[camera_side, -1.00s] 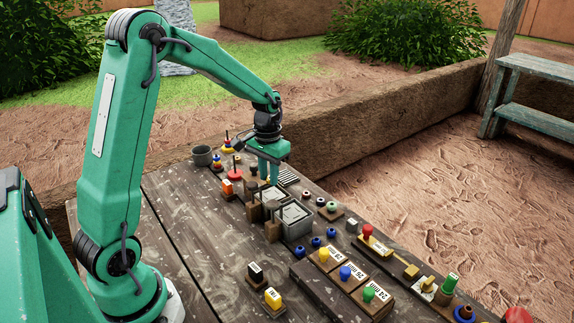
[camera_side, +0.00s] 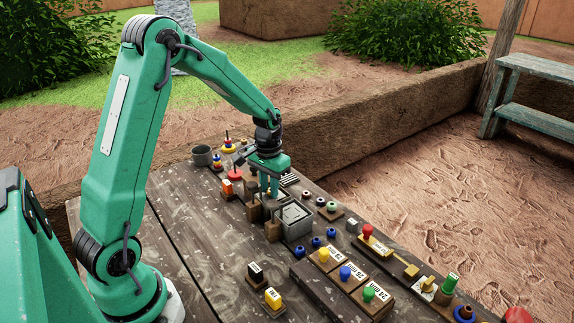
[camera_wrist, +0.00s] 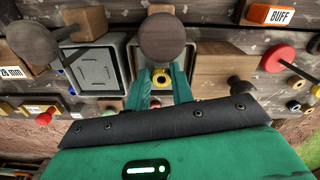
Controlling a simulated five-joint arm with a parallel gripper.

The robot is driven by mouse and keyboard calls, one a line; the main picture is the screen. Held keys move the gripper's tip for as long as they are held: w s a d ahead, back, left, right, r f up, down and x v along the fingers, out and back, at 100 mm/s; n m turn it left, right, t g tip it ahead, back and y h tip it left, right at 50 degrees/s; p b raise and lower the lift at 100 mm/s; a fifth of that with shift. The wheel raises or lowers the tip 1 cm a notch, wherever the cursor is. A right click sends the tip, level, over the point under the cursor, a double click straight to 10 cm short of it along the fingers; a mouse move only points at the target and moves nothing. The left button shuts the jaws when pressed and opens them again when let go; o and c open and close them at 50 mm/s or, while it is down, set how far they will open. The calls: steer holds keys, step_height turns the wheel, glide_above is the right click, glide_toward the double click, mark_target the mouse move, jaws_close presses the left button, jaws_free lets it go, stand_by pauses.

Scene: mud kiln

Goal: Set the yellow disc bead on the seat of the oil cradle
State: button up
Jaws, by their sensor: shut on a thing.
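My gripper (camera_wrist: 161,82) is shut on the yellow disc bead (camera_wrist: 161,73), whose dark centre hole faces the wrist camera. In the side view my gripper (camera_side: 269,188) points down, low over the row of grey metal boxes with wooden posts; the bead cannot be made out there. In the wrist view the bead is over or in the middle grey box (camera_wrist: 132,60), beside a round dark wooden knob (camera_wrist: 160,37). I cannot tell whether the bead touches anything. I cannot pick out the oil cradle by its label; its seat may be hidden by my fingers.
A second grey box (camera_side: 297,222) stands close by, nearer the viewer. Several blue beads and labelled pegged blocks (camera_side: 345,274) line the table.

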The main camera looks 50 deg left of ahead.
mark_target(269, 191)
steer(key=o, duration=0.8)
steer(key=shift+f, duration=0.1)
step_height(269, 191, up, 12)
steer(key=shift+r, duration=0.2)
stand_by(0.6)
